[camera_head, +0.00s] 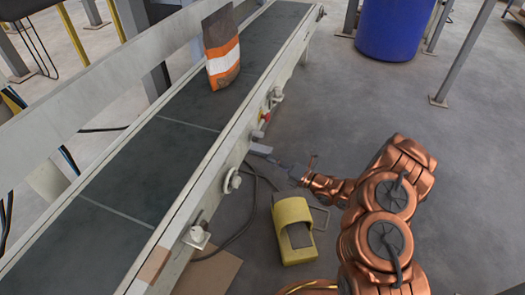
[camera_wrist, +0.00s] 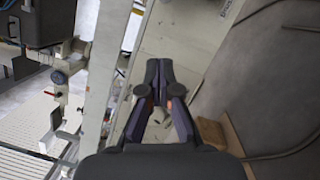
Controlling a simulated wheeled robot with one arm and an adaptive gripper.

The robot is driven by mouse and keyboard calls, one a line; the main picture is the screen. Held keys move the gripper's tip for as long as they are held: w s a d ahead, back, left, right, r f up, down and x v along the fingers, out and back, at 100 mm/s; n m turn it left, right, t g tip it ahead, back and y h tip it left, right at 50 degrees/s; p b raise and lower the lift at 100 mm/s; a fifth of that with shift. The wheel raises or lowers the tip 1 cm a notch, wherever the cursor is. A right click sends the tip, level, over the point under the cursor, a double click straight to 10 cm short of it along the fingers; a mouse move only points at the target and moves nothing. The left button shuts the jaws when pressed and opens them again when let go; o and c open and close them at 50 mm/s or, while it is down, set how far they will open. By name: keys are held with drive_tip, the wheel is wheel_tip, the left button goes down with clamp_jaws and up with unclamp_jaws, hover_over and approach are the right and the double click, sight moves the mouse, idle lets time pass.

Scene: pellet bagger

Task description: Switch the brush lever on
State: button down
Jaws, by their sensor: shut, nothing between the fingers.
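My gripper (camera_head: 279,161) is beside the near side of the conveyor, low and just right of its side rail. In the wrist view my gripper (camera_wrist: 158,72) is shut, its fingertips together and empty, in front of a pale panel. I cannot pick out the brush lever with certainty. Several fittings sit on the conveyor's side rail: a red and yellow control (camera_head: 265,116), a round fitting (camera_head: 232,181) and a pale block with a knob (camera_head: 197,237). None is visibly held. A small grey block (camera_head: 261,149) shows right at the fingertips; whether they touch is unclear.
The conveyor (camera_head: 130,165) runs diagonally and carries an orange and white bag (camera_head: 222,60) near its far end. A yellow foot pedal (camera_head: 292,228) and a cable lie on the floor by my arm. A blue barrel (camera_head: 395,25) stands at the back.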

drive_tip(key=shift+p+v, duration=0.35)
drive_tip(key=shift+v, duration=1.3)
drive_tip(key=shift+r, duration=0.1)
drive_tip(key=s+a+r+n+g+y+p, duration=0.1)
drive_tip(key=s+a+r+n+g+p, duration=0.2)
drive_tip(key=r, duration=0.4)
drive_tip(key=s+a+r+n+g+y+p, duration=0.1)
drive_tip(key=s+a+r+n+g+p, duration=0.1)
drive_tip(key=r+n, duration=0.35)
drive_tip(key=s+a+r+n+g+y+p, duration=0.1)
drive_tip(key=s+a+r+n+g+p, duration=0.15)
drive_tip(key=r, duration=0.65)
drive_tip(key=s+a+r+n+g+h+p, duration=0.1)
drive_tip(key=s+r+n+g+h+p, duration=0.1)
drive_tip(key=s+r+n+g+p, duration=0.5)
drive_tip(key=s+a+r+n+g+h+p, duration=0.1)
drive_tip(key=s+a+r+n+h+p, duration=0.1)
drive_tip(key=s+r+n, duration=0.6)
drive_tip(key=s+d+r+n+h+p, duration=0.5)
drive_tip(key=s+d+r+h+p, duration=0.25)
drive_tip(key=s+r, duration=0.4)
drive_tip(key=s+d+r+n+t+h+p, duration=0.2)
drive_tip(key=s+d+r+n+h+p, duration=0.1)
drive_tip(key=d, duration=0.5)
drive_tip(key=s+d+r+n+t+h+p, duration=0.2)
drive_tip(key=s+d+r+n+h+p, duration=0.1)
drive_tip(key=d+r+p, duration=0.5)
drive_tip(key=shift+s+d+r+n+h+p, duration=0.35)
drive_tip(key=shift+s+d+h, duration=0.15)
drive_tip(key=shift+s+h, duration=0.3)
